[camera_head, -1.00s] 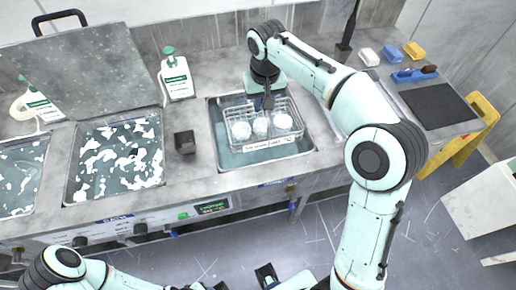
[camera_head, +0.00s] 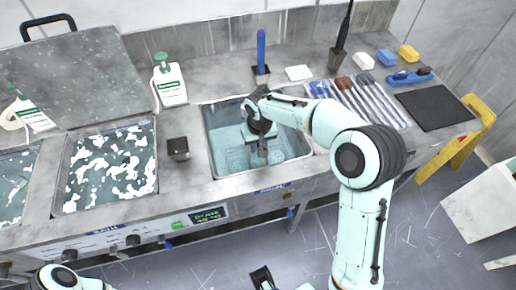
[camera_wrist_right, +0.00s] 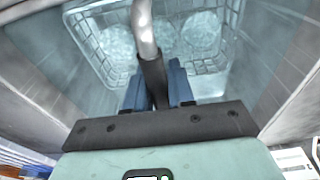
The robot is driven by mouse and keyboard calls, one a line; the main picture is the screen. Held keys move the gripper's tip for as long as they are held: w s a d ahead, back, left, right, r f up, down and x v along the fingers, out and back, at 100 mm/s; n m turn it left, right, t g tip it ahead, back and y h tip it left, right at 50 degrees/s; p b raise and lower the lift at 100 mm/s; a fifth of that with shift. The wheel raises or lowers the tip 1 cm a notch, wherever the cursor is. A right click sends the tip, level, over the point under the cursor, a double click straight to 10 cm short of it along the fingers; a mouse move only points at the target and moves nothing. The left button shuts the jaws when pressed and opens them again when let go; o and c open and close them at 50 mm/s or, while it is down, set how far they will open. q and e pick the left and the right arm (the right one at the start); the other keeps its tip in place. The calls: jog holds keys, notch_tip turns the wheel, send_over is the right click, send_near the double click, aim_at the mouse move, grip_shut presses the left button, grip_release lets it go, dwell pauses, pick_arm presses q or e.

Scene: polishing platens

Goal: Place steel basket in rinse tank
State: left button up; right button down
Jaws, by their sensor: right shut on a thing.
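The rinse tank (camera_head: 222,152) is the water-filled basin set in the bench, at the centre of the head view. My right gripper (camera_head: 262,155) reaches down into it. In the right wrist view, my right gripper (camera_wrist_right: 157,90) is shut on the upright handle of the steel basket (camera_wrist_right: 228,60). The basket is a wire mesh box with several pale round pieces in it. It looks to be under the water, inside the tank walls. In the head view I cannot make out the basket. Whether it touches the tank floor I cannot tell.
Two basins with white foam (camera_head: 110,165) lie to the left, with a raised lid (camera_head: 80,65) behind. A dark block (camera_head: 178,149) and a white bottle (camera_head: 168,80) stand near the tank. Several brushes (camera_head: 365,100) and a black mat (camera_head: 435,108) lie to the right.

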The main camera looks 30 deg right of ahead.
jog(key=shift+f, duration=1.1)
jog(key=shift+f, duration=0.15)
jog(key=c, duration=1)
grip_release()
jog(key=shift+o, duration=0.2)
jog(key=r, duration=0.4)
jog(key=s+r, duration=0.1)
jog(key=r, duration=0.3)
jog(key=r+p, duration=0.1)
jog(key=r, duration=0.3)
jog(key=shift+s+a+r, duration=0.1)
jog(key=shift+s+a, duration=0.1)
